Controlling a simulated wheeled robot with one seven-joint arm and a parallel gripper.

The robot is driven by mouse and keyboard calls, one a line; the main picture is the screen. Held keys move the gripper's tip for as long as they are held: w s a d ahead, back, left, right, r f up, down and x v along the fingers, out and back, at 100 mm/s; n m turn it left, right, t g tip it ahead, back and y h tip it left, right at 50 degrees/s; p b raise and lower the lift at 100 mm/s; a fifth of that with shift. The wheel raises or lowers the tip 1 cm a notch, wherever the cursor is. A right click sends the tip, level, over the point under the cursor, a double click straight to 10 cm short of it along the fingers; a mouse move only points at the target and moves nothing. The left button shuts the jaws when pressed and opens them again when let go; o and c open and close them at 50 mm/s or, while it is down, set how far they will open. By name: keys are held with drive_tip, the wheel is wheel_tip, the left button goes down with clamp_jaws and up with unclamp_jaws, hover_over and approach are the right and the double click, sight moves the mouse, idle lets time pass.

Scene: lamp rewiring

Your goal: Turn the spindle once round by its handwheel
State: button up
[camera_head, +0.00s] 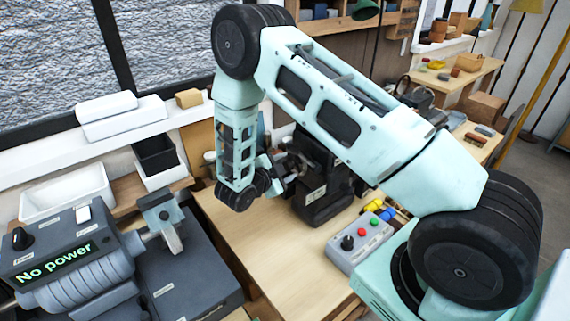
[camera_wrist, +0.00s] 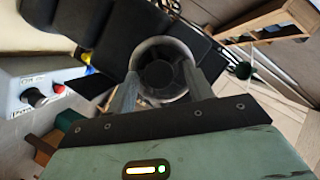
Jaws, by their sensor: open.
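A dark machine (camera_head: 325,190) stands on the wooden bench in the head view, partly behind my arm. In the wrist view a round part with a grey rim and dark hub (camera_wrist: 163,58) faces me; it looks like the handwheel. My gripper (camera_wrist: 162,77) is open, with one finger at each side of this round part. I cannot tell whether the fingers touch the rim. In the head view my gripper (camera_head: 276,172) is at the machine's left side, and the handwheel is hard to make out there. The spindle itself is hidden.
A grey control box (camera_head: 360,242) with a black knob and red and green buttons sits right of the machine. A grey device (camera_head: 72,262) at the left reads "No power". White trays (camera_head: 65,192) stand behind it. The bench front is clear.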

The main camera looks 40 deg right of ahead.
drive_tip(key=c, duration=1)
